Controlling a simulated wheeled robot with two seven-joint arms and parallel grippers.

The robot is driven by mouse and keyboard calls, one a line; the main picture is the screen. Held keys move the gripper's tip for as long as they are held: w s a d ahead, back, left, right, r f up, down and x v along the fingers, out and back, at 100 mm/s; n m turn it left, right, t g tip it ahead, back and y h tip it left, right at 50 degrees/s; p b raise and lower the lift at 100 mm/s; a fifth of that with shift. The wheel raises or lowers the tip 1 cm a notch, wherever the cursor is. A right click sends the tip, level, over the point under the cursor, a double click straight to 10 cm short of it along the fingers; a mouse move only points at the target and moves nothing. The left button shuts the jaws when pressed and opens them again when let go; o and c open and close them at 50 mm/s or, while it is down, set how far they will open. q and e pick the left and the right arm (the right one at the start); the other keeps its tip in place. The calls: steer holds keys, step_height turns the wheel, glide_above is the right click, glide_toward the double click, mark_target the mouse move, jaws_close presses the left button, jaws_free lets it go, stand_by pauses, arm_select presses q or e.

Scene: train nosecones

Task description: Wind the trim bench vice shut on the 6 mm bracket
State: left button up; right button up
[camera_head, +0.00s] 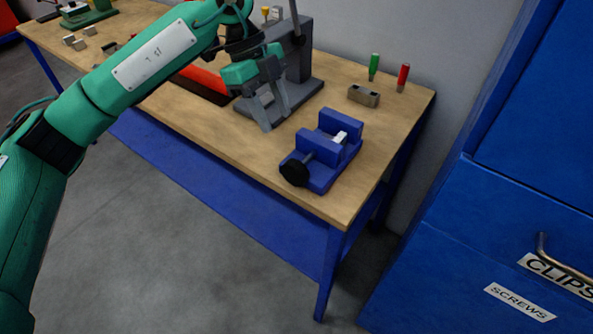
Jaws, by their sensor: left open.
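The blue bench vice (321,167) stands near the front right corner of the wooden bench. Its black round handle (294,173) faces the front left, on a grey screw. A small pale bracket (340,137) sits between the vice jaws; whether both jaws touch it is too small to tell. My left gripper (270,112) reaches in from the left on the green arm. Its grey fingers point down, apart and empty, behind and left of the vice, clear of the handle. My right gripper is not in view.
A grey press-like machine (298,60) stands behind my left gripper. A grey block with holes (364,96), a green-handled tool (374,66) and a red-handled tool (403,76) are at the back right. A blue cabinet (480,220) stands right of the bench (230,150).

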mark_target(293, 162)
arm_select(q)
steer(key=p+x, duration=0.1)
steer(key=x, duration=1.1)
steer(key=shift+s+f, duration=0.1)
steer(key=shift+f, duration=0.25)
steer(key=shift+d+f, duration=0.1)
steer(key=shift+f, duration=0.25)
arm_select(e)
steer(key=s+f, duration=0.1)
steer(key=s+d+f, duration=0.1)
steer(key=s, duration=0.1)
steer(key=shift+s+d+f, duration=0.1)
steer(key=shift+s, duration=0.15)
arm_select(q)
steer(key=shift+c, duration=0.2)
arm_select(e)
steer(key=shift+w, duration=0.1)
arm_select(q)
jaws_close()
